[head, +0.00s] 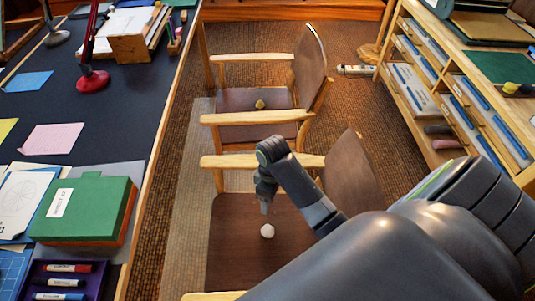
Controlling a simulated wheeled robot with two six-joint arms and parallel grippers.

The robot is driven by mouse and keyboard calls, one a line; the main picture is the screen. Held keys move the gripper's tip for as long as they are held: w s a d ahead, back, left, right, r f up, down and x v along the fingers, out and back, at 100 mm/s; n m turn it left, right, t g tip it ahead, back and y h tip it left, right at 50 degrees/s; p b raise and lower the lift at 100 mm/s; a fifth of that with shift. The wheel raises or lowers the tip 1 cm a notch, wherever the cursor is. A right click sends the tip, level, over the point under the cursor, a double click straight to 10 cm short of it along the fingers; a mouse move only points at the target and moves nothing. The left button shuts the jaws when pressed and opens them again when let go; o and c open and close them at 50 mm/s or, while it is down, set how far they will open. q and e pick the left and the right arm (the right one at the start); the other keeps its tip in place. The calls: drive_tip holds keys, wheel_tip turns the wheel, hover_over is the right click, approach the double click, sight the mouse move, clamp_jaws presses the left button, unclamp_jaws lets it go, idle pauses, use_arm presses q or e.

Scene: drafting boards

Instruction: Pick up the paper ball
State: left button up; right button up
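A small white paper ball (267,231) lies on the brown seat of the nearest chair (235,250). My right gripper (265,207) points down just above and behind the ball in the head view. A small gap seems to show between its fingertips and the ball. The fingers are small and dark, so I cannot tell whether they are apart. My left gripper is not in view.
A wooden armrest (225,162) runs behind my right gripper. A second chair (235,100) behind holds a small yellowish lump (260,104). A dark desk (110,110) with a green box (85,208) stands left; a wooden shelf unit (440,75) stands right.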

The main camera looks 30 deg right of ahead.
wheel_tip(320, 180, down, 5)
drive_tip(key=b, duration=0.8)
hover_over(270, 229)
drive_tip(key=f, duration=1.2)
drive_tip(key=shift+w+a+f, duration=0.1)
drive_tip(key=shift+a, duration=0.1)
drive_tip(key=shift+f, duration=0.55)
drive_tip(key=f, duration=0.2)
drive_tip(key=f+b, duration=0.1)
drive_tip(key=f, duration=0.1)
drive_tip(key=shift+s+d+f, duration=0.15)
drive_tip(key=shift+s+d, duration=0.05)
drive_tip(key=shift+f, duration=0.45)
